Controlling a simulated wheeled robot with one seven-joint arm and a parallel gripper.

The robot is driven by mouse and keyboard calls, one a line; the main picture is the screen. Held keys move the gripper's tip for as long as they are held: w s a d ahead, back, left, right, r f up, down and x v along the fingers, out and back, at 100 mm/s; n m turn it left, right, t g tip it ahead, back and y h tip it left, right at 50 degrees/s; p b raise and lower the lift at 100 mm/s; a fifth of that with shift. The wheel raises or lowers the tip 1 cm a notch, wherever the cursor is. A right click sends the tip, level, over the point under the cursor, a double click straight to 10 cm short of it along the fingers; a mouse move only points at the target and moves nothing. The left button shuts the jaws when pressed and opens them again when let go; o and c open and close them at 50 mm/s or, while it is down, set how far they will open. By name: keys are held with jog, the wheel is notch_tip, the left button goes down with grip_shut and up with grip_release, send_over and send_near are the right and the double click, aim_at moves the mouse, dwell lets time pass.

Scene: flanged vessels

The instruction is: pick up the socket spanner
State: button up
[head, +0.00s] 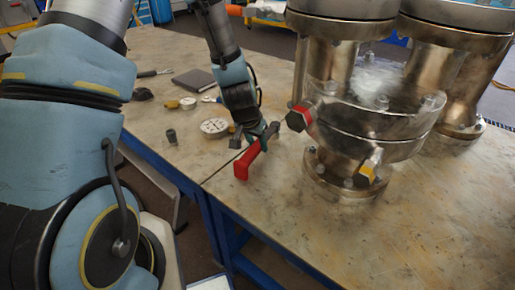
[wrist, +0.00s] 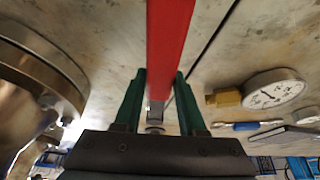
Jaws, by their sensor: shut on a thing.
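The socket spanner (head: 250,158) shows as a long red bar with a bent, block-like near end. In the wrist view the red bar (wrist: 168,45) runs from the top edge down between the fingers, with a grey metal part (wrist: 155,112) at its lower end. My gripper (head: 254,135) is shut on the bar, one dark finger on each side. The green-sided fingers of my gripper (wrist: 158,95) also flank it in the wrist view. The fingers hide part of the bar. I cannot tell whether it touches the table.
A flanged metal vessel (head: 345,125) stands close on the right, with a red-ended fitting (head: 299,118) jutting toward my gripper. The table (head: 300,230) is bare in front.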

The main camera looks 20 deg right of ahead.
grip_shut()
jog(key=shift+r, duration=0.1)
